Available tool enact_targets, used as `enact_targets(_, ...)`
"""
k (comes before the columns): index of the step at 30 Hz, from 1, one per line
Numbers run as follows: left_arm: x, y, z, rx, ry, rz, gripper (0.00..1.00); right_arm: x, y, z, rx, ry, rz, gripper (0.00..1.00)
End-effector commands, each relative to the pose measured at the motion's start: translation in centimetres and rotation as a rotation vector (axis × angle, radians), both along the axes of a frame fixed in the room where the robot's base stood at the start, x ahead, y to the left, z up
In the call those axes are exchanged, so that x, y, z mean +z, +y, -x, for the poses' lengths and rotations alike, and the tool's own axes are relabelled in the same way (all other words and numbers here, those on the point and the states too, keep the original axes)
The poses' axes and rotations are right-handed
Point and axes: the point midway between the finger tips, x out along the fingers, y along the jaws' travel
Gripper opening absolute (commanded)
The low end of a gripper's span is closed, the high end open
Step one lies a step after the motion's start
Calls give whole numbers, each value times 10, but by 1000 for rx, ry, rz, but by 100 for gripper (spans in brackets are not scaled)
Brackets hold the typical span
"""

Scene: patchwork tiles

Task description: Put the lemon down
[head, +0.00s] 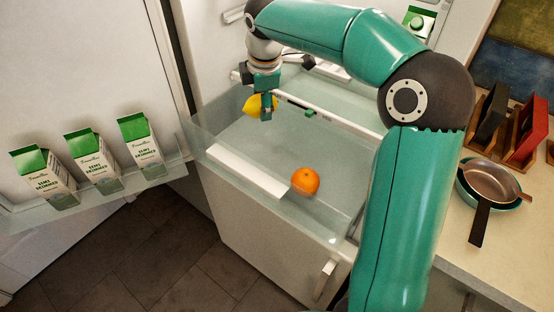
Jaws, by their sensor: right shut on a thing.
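The yellow lemon (253,106) is in the head view, left of centre, over the back left part of a clear fridge drawer (250,178). My right gripper (264,108) is shut on it, and its fingers hide part of the lemon. I cannot tell whether the lemon touches the drawer. My right arm reaches in from the right and crosses the upper picture. My left gripper is not in view.
An orange (305,181) lies in the drawer near its front. The drawer floor between orange and lemon is clear. Milk cartons (93,160) stand on the open door's shelf at left. Pans (490,185) rest on the counter at right.

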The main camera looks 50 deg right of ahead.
Motion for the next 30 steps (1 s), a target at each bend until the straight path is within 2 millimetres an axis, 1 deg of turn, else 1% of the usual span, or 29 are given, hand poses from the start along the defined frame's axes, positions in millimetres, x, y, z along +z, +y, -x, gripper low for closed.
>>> enact_targets(1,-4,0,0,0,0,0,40,-12,0,1,0,3,-1,19)
enact_targets(5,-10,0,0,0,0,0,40,-44,0,2,0,7,0,19)
enact_targets(9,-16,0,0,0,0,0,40,-83,0,2,-1,6,-1,19)
enact_targets(12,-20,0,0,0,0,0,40,-108,0,2,1,5,-2,19)
enact_targets(15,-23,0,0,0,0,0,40,-127,0,2,-1,4,0,19)
enact_targets(18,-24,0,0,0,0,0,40,-139,0,1,0,2,0,19)
enact_targets(23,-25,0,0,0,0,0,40,-148,0,1,0,1,0,19)
enact_targets(30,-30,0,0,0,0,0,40,-181,0,1,0,2,0,19)
